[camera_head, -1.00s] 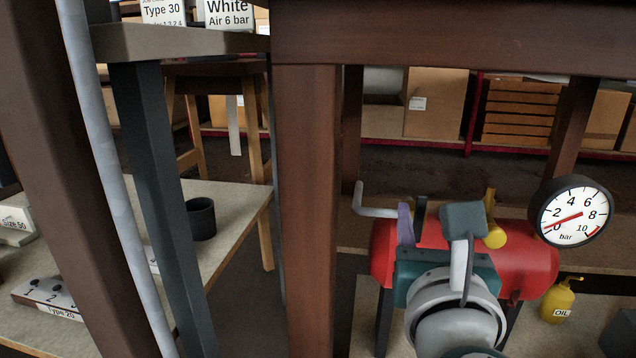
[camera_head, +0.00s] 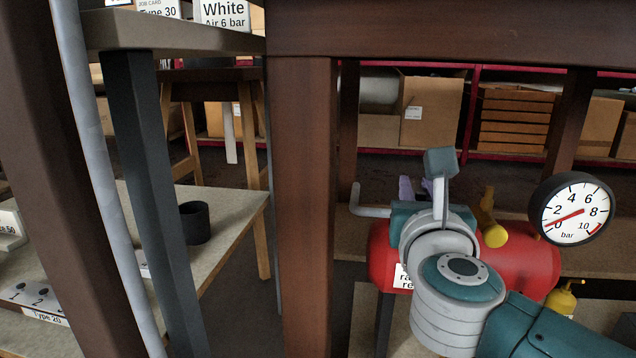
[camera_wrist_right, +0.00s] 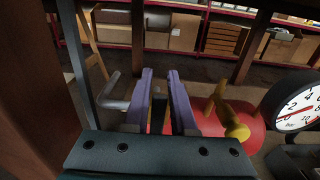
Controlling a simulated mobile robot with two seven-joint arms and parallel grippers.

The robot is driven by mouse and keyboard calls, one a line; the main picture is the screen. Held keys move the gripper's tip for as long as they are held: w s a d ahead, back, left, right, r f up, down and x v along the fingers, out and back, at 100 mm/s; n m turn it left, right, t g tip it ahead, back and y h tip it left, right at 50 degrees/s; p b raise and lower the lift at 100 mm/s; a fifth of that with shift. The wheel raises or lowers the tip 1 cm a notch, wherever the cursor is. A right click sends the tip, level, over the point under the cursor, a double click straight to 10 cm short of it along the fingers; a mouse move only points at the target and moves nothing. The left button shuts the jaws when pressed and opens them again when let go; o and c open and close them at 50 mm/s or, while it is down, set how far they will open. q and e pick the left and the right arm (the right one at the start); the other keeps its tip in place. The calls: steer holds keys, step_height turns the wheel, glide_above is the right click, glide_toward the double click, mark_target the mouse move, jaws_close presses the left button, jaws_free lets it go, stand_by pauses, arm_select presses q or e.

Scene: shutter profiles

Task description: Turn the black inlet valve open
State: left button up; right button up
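The black inlet valve's handle (camera_wrist_right: 157,111) shows upright between the two purple fingers of my right gripper (camera_wrist_right: 156,76) in the right wrist view. The fingers are apart, one to each side of the handle; I cannot tell whether they touch it. In the head view my right gripper (camera_head: 413,188) is mostly hidden behind its own wrist, and the black handle is hidden there. The red tank (camera_head: 530,262) lies behind and below the gripper. My left gripper is not in view.
A yellow valve handle (camera_head: 491,222) stands close right of my right gripper. A grey bent pipe (camera_head: 368,209) is close on its left. A yellow oil can (camera_head: 562,299) is at right. A brown post (camera_head: 305,200) stands left.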

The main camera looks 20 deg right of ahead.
jaws_close()
steer(key=shift+a+n, duration=0.1)
steer(key=shift+n, duration=0.2)
steer(key=w+a+f+n, duration=0.2)
steer(key=a+f+n, duration=0.2)
steer(key=n, duration=1.3)
steer(key=shift+w+a+f, duration=0.15)
steer(key=shift+w+f, duration=0.2)
steer(key=shift+f, duration=0.25)
steer(key=shift+n, duration=0.4)
steer(key=shift+o, duration=1.7)
jaws_free()
steer(key=shift+o, duration=0.4)
